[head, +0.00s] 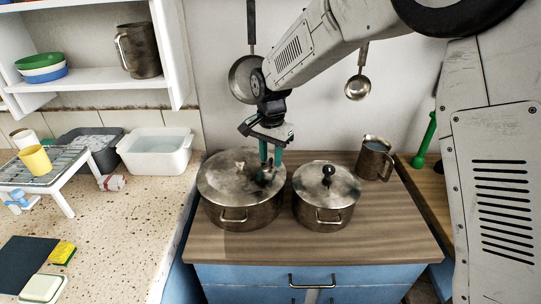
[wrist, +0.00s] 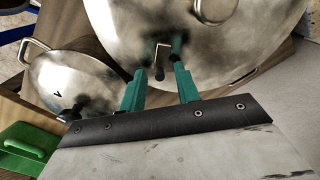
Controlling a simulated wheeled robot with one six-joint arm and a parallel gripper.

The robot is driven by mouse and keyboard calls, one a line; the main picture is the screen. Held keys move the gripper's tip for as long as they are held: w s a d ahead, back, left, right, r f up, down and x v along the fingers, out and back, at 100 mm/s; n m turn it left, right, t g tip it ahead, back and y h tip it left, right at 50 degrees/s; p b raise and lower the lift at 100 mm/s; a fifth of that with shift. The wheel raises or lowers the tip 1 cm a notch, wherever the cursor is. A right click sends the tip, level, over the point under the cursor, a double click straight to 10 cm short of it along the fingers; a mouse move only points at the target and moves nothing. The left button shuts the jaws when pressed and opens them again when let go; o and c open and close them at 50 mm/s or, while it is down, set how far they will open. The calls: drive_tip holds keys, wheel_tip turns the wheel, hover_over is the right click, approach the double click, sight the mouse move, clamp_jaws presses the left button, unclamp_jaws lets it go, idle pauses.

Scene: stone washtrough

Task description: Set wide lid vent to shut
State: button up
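The wide pot's metal lid (head: 222,176) is on the larger pot at the left of the wooden top; it fills the upper part of the wrist view (wrist: 235,55). Its vent lever (wrist: 161,58), a small bent metal piece with a dark tip, shows on the lid in the wrist view. My gripper (head: 270,166) is over the lid's right side, pointing down. In the wrist view its two teal fingers (wrist: 159,70) are apart, with the lever between or just beyond their tips. I cannot tell if they touch it, or whether the vent is open or shut.
A smaller lidded pot (head: 327,190) with a black knob stands close on the right. A metal jug (head: 374,160) is behind it. A ladle (head: 357,87) hangs on the wall. A white tub (head: 155,150) stands on the left counter. The wooden top is clear at front right.

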drive_tip(key=shift+c, duration=0.3)
clamp_jaws()
drive_tip(key=shift+n, duration=0.4)
drive_tip(key=n, duration=0.3)
drive_tip(key=w+a+n, duration=0.1)
drive_tip(key=n, duration=0.1)
drive_tip(key=shift+f+n, duration=0.1)
drive_tip(key=shift+n, duration=0.2)
drive_tip(key=n, duration=0.2)
drive_tip(key=a+n, duration=0.1)
drive_tip(key=n, duration=0.2)
drive_tip(key=shift+w+a+n, duration=0.1)
drive_tip(key=shift+n, duration=0.2)
